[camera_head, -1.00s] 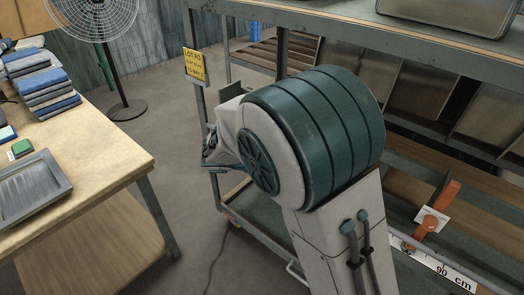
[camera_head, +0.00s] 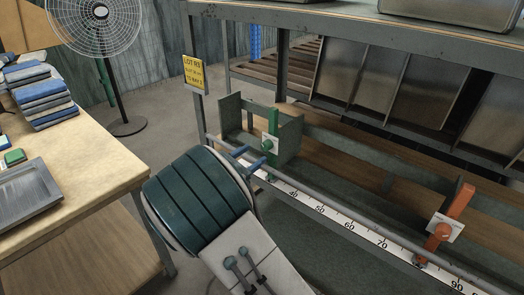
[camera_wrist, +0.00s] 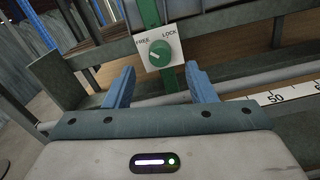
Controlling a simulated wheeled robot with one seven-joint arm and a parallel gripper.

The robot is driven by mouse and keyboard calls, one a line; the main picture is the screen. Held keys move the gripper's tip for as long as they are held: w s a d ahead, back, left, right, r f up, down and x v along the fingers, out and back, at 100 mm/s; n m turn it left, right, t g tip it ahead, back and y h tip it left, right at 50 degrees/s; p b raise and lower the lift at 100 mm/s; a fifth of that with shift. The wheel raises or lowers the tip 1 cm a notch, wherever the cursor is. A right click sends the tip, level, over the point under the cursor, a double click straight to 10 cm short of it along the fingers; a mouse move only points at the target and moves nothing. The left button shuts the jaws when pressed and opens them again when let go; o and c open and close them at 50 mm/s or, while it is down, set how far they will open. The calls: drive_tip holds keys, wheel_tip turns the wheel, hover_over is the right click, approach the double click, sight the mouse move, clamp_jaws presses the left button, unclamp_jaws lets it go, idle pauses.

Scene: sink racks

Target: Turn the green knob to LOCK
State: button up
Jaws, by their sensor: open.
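The green knob (camera_wrist: 159,54) sits on a white plate (camera_wrist: 177,44) marked FREE on the left and LOCK on the right. Its light pointer line slants toward the upper left, on the FREE side. The plate is on a green upright post (camera_wrist: 148,12). In the head view the knob (camera_head: 267,144) is small beside the grey rack box. My gripper (camera_wrist: 160,88) is open, with its two blue fingers spread on either side below the knob. The fingers look empty and apart from the knob. In the head view my gripper (camera_head: 250,157) is close in front of the green post.
A ruler strip (camera_head: 345,222) runs along the rack's front rail. An orange clamp (camera_head: 452,213) with its own plate stands farther right. A yellow sign (camera_head: 195,72) hangs on the left rack post. A wooden table (camera_head: 95,160) stands at the left.

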sight(264, 148)
drive_tip(key=shift+x, duration=2.65)
drive_tip(key=c, duration=1)
